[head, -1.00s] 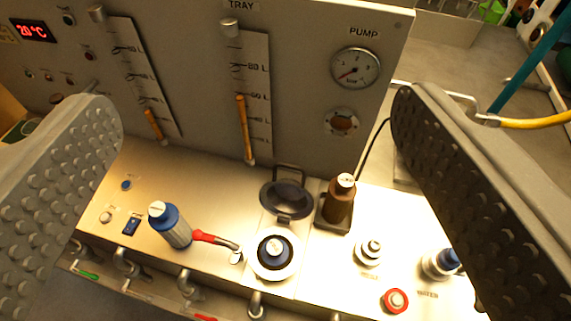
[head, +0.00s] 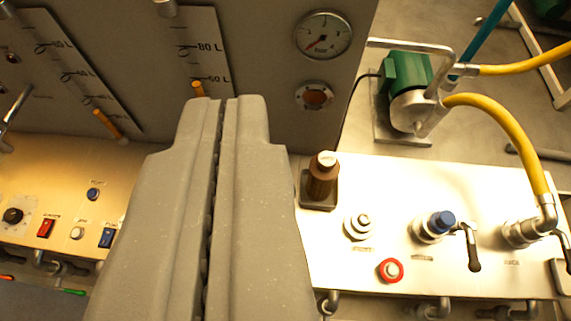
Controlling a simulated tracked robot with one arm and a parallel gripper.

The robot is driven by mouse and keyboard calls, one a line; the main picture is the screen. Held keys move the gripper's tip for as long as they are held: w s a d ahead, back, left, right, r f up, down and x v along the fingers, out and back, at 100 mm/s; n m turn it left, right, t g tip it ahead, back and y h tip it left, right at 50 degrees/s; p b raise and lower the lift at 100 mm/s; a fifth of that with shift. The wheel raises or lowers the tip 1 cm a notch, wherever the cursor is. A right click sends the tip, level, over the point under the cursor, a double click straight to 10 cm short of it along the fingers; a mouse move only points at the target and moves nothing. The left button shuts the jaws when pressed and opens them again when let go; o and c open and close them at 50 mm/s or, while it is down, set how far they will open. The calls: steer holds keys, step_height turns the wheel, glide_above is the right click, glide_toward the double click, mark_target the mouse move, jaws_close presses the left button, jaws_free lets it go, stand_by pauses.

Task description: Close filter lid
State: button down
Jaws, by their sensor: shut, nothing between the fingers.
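My gripper (head: 222,110) is shut and empty, with its two grey fingers pressed together in the middle of the view. It covers the part of the metal bench where the filter and its dark round lid showed earlier. The filter and its lid are hidden behind the fingers now, so I cannot tell how the lid stands. The bare bench top (head: 330,250) shows to the right of the fingers.
A brown bottle (head: 322,178) stands in a dark holder close right of the fingers. Further right are a white fitting (head: 359,225), a red-ringed button (head: 390,270), a blue-capped fitting (head: 436,224) and a yellow hose (head: 510,130). The grey panel (head: 270,60) rises behind.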

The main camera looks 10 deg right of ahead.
steer(key=w+d+f+m+g+h+p, duration=0.25)
steer(key=w+f+g+p, duration=0.3)
steer(key=w+f, duration=0.45)
steer(key=w+d+f+m+g+p, duration=0.1)
steer(key=w+f+p, duration=0.1)
steer(key=f, duration=0.5)
steer(key=w+f+g+y+p, duration=0.1)
steer(key=w+f+p, duration=0.2)
steer(key=f, duration=0.4)
steer(key=w+d+f+m+g+p, duration=0.1)
steer(key=w+f+p, duration=0.2)
steer(key=f, duration=0.4)
steer(key=shift+w+d+f+m+g, duration=0.25)
steer(key=shift+w+d+m, duration=0.1)
steer(key=shift+w, duration=0.15)
steer(key=shift+s+a+b, duration=0.15)
steer(key=shift+b, duration=0.2)
steer(key=shift+s+b, duration=0.15)
steer(key=shift+b, duration=0.15)
steer(key=shift+s+a+r, duration=0.1)
steer(key=shift+s+r, duration=0.05)
